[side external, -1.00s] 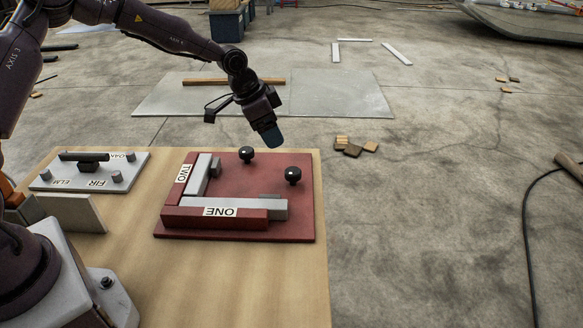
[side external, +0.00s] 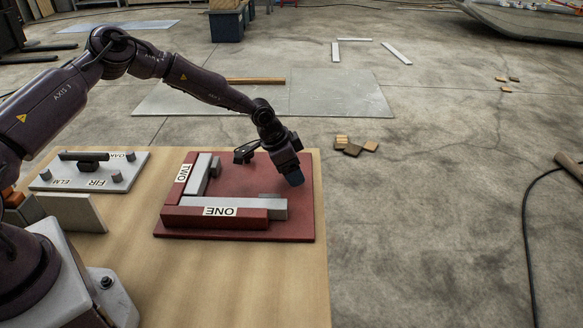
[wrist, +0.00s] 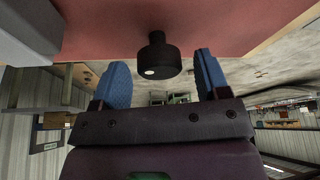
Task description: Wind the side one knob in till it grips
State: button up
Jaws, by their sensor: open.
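A red board (side external: 235,229) lies on the table, with a ONE label (side external: 219,211) along its near side and a TWO label (side external: 182,173) along its left side. Grey bars (side external: 278,208) lie along both sides. My gripper (side external: 293,179) is low over the board's right part, fingers pointing down. In the wrist view a black round knob (wrist: 158,56) stands between the blue open fingertips, with a gap on each side. In the side view my gripper hides this knob, and my wrist parts cover the far knob.
A grey panel (side external: 60,173) with small knobs and a black handle sits on the table's left, by an upright grey plate (side external: 75,212). The table right of the board (side external: 321,265) is clear. Wood blocks (side external: 351,148) lie on the floor beyond.

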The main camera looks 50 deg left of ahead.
jog(key=c, duration=0.9)
jog(key=shift+c, duration=0.2)
jog(key=shift+m+g+h, duration=0.4)
jog(key=shift+m, duration=0.9)
jog(key=o, duration=0.9)
jog(key=shift+o, duration=0.2)
